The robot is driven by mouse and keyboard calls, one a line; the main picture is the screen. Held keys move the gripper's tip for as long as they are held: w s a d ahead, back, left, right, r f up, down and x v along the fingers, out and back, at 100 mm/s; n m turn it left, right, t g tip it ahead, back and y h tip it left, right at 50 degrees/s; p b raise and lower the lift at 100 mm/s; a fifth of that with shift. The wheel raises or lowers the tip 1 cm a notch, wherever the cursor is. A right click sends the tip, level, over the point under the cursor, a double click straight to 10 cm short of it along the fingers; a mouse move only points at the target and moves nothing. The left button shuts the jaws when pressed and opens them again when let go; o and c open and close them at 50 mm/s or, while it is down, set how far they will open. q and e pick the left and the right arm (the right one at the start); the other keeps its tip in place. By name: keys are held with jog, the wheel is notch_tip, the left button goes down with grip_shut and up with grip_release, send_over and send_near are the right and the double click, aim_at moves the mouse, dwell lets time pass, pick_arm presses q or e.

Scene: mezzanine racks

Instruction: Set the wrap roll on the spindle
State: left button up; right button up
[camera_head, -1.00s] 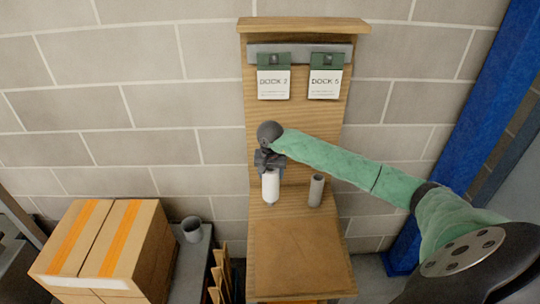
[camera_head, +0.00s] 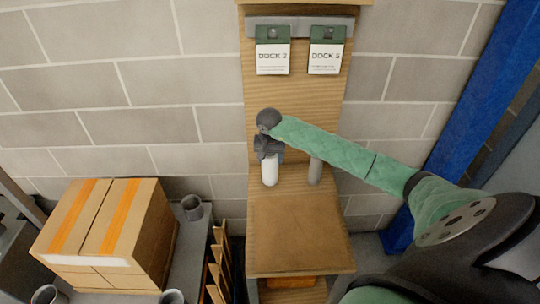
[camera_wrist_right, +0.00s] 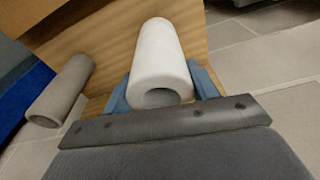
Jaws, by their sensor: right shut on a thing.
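The white wrap roll (camera_head: 270,170) stands upright at the wooden stand (camera_head: 300,235), in front of its back board. My right gripper (camera_head: 268,153) is at the roll's upper end and shut on it. In the right wrist view, the white roll (camera_wrist_right: 160,60) lies between the blue fingers (camera_wrist_right: 162,90), its hollow end towards the camera. A grey post or tube (camera_head: 315,171) stands beside it on the right; it also shows in the right wrist view (camera_wrist_right: 62,90), apart from the roll. I cannot tell whether a spindle is inside the roll. My left gripper is not in view.
Two cards, DOCK 2 (camera_head: 272,52) and DOCK 5 (camera_head: 326,52), hang on the stand's back board. A cardboard box (camera_head: 105,235) and grey cups (camera_head: 192,207) are at the left. A blue upright (camera_head: 460,130) stands at the right. The stand's front shelf is clear.

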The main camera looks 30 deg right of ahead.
dwell(0.6)
jog(key=shift+b, duration=0.9)
dwell(0.8)
jog(key=shift+f+b, duration=0.5)
jog(key=shift+f, duration=0.1)
dwell(0.4)
jog(key=o, duration=0.7)
jog(key=shift+c, duration=0.2)
jog(key=shift+s, duration=0.1)
notch_tip(320, 180, up, 11)
jog(key=s+a+p, duration=0.1)
jog(key=p, duration=0.1)
dwell(0.6)
jog(key=shift+s, duration=0.1)
dwell(0.4)
